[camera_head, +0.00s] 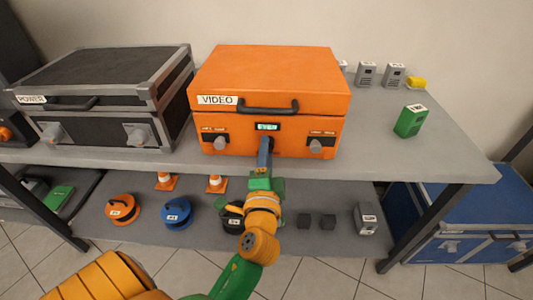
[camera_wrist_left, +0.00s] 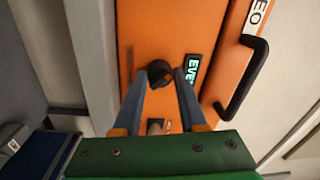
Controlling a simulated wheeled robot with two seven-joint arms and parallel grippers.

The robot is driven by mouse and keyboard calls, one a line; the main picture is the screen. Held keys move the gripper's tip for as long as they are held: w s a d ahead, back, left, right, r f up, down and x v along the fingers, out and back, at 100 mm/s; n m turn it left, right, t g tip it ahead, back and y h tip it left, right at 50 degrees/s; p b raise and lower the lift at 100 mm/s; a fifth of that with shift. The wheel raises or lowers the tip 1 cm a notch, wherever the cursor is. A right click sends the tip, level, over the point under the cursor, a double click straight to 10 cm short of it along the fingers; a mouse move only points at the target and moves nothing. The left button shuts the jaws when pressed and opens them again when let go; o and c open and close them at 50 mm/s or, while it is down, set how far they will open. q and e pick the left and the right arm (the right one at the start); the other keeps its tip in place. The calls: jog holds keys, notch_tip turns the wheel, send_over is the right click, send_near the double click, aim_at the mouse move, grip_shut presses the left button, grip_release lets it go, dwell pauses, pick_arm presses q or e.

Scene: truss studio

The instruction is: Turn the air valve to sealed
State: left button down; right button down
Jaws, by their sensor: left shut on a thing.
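The orange case (camera_head: 222,77) labelled VIDEO stands on the grey table. Its front carries a small lit green display (camera_head: 267,126), which also shows in the wrist view (camera_wrist_left: 192,67) with letters starting "EVE". Below the display is the air valve, a dark round knob (camera_wrist_left: 159,70). My left gripper (camera_head: 265,146) reaches up from below to the case front. In the wrist view its two fingers (camera_wrist_left: 159,78) are shut on the knob, one on each side. In the head view the fingers mostly hide the knob. My right gripper is not in view.
A latch (camera_head: 220,144) and another (camera_head: 316,145) flank the knob. A black case (camera_head: 95,95) labelled POWER stands to the left. A green box (camera_head: 410,121) is at the right on the table (camera_head: 400,165). The lower shelf holds reels, cones and small blocks.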

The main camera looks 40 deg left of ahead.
pick_arm(q)
jog(key=shift+f, duration=0.15)
jog(key=shift+c, duration=2.4)
grip_release()
